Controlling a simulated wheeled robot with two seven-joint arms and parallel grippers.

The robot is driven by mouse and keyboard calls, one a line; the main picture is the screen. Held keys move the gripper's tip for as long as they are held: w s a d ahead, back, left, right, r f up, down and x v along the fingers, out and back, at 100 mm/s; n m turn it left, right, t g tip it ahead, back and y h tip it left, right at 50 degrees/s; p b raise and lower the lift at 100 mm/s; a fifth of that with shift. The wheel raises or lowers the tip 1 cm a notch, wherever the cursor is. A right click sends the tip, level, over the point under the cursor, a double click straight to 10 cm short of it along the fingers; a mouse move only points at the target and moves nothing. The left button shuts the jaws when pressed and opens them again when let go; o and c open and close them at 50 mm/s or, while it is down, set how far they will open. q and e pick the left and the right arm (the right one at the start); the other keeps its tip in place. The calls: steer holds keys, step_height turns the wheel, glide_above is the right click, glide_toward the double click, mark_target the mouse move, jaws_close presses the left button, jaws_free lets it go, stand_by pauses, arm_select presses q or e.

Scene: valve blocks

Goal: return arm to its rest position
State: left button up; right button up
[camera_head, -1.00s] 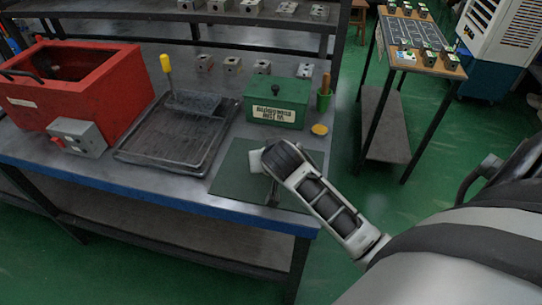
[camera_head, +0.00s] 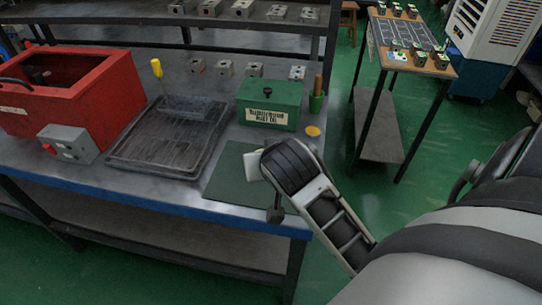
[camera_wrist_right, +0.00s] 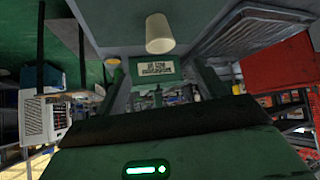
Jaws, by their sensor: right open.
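My right arm (camera_head: 335,222) comes in from the lower right of the head view, reaching over the table's front right corner. Its right gripper (camera_head: 264,190) is at the end, above the dark green mat (camera_head: 228,177). It is open, and I see nothing held in it. In the right wrist view the dark gripper body (camera_wrist_right: 165,140) with a green light fills the lower middle. My left gripper is not in view.
A black tray (camera_head: 175,140), red bin (camera_head: 75,95) and grey switch box (camera_head: 68,144) are left. Green floor lies right of the table.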

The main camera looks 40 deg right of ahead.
steer(key=shift+s+a+r, duration=0.15)
steer(key=shift+s+r, duration=0.1)
stand_by(0.4)
steer(key=s+a+f+n+g+y, duration=0.25)
steer(key=s+f+n, duration=0.2)
steer(key=s, duration=0.25)
steer(key=s+a+f+n+g+y, duration=0.25)
steer(key=s+a+f, duration=0.2)
steer(key=s, duration=0.25)
steer(key=w+a+f+t, duration=0.2)
steer(key=f+t, duration=0.1)
steer(key=f, duration=0.2)
steer(key=w+a+f+n+t+y, duration=0.1)
steer(key=w+a+f+t, duration=0.1)
steer(key=f+t, duration=0.2)
steer(key=shift+w+a+f+y, duration=0.15)
steer(key=shift+w+f+y, duration=0.2)
steer(key=shift+f, duration=0.25)
